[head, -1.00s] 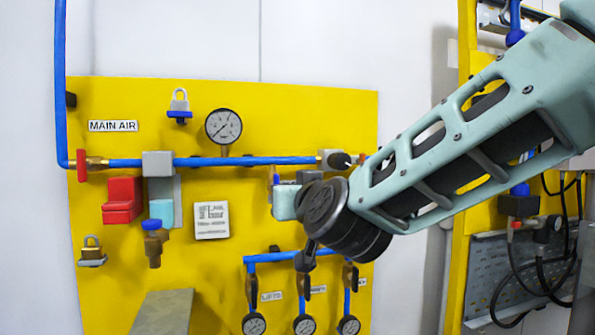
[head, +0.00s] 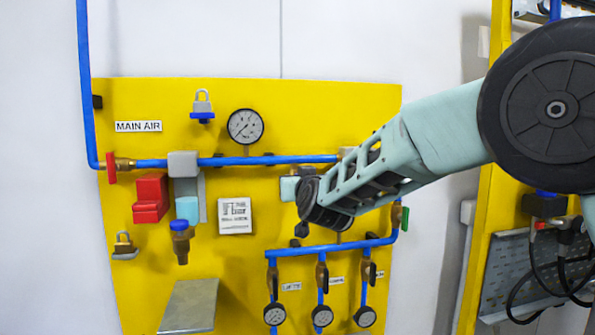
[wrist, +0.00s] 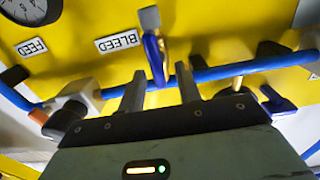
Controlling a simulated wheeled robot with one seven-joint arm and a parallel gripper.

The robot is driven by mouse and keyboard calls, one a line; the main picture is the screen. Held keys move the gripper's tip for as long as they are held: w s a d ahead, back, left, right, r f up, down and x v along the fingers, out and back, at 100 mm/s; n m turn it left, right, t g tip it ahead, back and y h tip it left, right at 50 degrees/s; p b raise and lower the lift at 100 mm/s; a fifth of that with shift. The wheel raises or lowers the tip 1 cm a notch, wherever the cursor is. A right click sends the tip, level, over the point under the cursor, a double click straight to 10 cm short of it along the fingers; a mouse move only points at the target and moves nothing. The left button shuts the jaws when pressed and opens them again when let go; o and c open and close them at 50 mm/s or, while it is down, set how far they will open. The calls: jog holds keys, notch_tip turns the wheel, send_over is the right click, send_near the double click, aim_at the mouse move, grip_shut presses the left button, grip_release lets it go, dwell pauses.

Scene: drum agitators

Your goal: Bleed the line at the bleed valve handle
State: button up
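The bleed valve handle (wrist: 155,58) is a blue lever with a grey end in the wrist view, beside the BLEED label (wrist: 118,42). It stands by the blue pipe (wrist: 225,70). My gripper (wrist: 160,88) is open, its two grey fingers apart. The lower part of the handle shows between the fingertips in the picture, with gaps on both sides; I cannot tell its exact depth. In the head view my arm reaches to the yellow board (head: 215,285) from the right and hides the bleed handle and the fingers.
The board carries a pressure gauge (head: 245,126), a red block (head: 150,198), padlocks and a white sign (head: 235,216). Several small gauges hang below a lower blue pipe (head: 330,247). A grey panel (head: 190,307) juts out at the lower left. A yellow post (head: 482,220) stands at the right.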

jog(key=shift+w+a, duration=0.2)
jog(key=shift+w, duration=0.5)
grip_shut()
